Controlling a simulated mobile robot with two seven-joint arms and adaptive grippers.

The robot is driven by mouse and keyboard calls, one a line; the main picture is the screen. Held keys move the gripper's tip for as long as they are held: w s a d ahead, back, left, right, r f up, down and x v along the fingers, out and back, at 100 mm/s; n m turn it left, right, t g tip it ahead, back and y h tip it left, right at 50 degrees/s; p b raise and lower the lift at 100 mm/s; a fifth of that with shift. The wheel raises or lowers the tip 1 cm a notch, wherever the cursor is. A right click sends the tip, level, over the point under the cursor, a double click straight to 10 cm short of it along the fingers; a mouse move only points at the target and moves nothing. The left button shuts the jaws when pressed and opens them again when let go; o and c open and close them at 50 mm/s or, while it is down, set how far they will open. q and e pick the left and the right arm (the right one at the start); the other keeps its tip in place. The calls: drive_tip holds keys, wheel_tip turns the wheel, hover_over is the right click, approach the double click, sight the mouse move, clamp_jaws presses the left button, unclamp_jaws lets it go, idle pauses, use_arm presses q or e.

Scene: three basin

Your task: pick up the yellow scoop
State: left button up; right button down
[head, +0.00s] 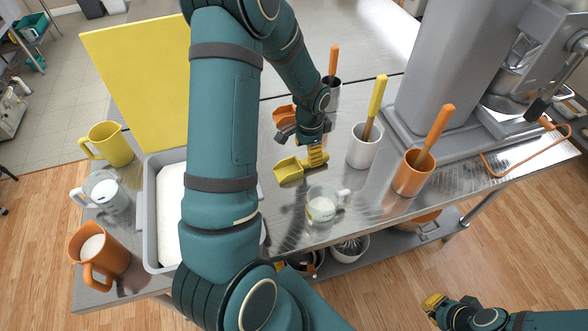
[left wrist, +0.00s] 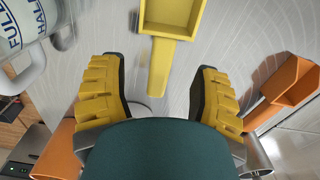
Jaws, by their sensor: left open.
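The yellow scoop (head: 287,171) lies on the steel table in the head view. In the left wrist view the scoop (left wrist: 173,14) has its bowl at the top, and its handle points down between my fingers. My left gripper (head: 317,157) is at the handle end of the scoop. In the left wrist view the left gripper (left wrist: 158,95) is open, with one yellow finger on each side of the handle and gaps to both. My right gripper (head: 433,303) is at the bottom right, away from the table; its opening is unclear.
A clear measuring cup (head: 322,205) stands close by, with a white canister (head: 363,151) and an orange canister (head: 410,178) to the right. An orange scoop (head: 284,114) lies behind. A grey basin (head: 151,215) and several jugs are left, partly behind my arm.

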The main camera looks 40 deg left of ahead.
sight(307, 160)
use_arm(q)
drive_tip(key=shift+a+f, duration=0.2)
drive_tip(key=shift+f, duration=2.85)
clamp_jaws()
